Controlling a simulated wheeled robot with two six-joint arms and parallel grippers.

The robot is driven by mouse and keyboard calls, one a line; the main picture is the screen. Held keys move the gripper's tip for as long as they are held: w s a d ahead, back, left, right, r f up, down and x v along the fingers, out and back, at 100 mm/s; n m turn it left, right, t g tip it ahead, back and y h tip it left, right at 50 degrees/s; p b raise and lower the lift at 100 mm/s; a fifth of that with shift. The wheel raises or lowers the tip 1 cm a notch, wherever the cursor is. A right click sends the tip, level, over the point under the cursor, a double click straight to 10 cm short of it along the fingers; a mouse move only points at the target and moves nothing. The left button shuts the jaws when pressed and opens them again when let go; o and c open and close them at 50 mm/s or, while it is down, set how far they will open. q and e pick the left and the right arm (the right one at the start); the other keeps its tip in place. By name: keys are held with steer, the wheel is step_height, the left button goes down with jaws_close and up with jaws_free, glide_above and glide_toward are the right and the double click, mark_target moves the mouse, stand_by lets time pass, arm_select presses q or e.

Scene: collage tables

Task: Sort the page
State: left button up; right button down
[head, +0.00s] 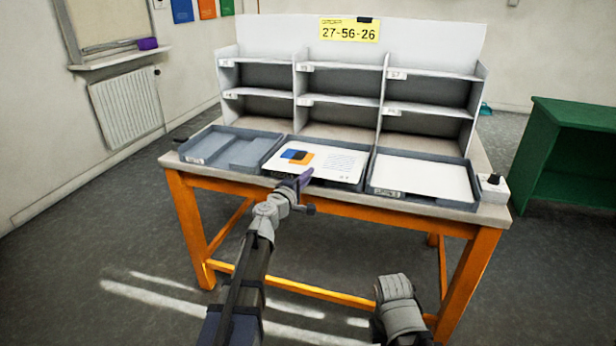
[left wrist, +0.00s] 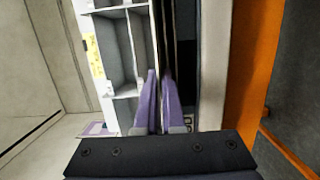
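A white page (head: 335,164) with a blue and orange picture and lines of text lies at the middle tray (head: 312,183), over its front wall. My left gripper (head: 303,177) is at the page's front edge, one purple finger showing over it. In the left wrist view the two fingers (left wrist: 159,85) are close together around a thin edge, seemingly the page's. A yellow order sign (head: 349,31) reads 27-56-26. The left tray (head: 212,148) looks empty. The right tray (head: 405,193) holds a blank white sheet (head: 425,176). My right gripper's fingers do not show.
A grey shelf of pigeonholes (head: 340,86) with small labels stands behind the trays on an orange-legged table (head: 360,210). A small white box with a dark knob (head: 493,187) sits at the table's right end. A green cabinet (head: 570,150) stands at the right.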

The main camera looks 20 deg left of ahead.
arm_select(q)
steer(key=o, duration=0.5)
steer(key=shift+c, duration=0.2)
steer(key=shift+s, duration=0.15)
steer(key=v, duration=0.7)
steer(key=shift+s, duration=0.3)
steer(key=shift+c, duration=0.4)
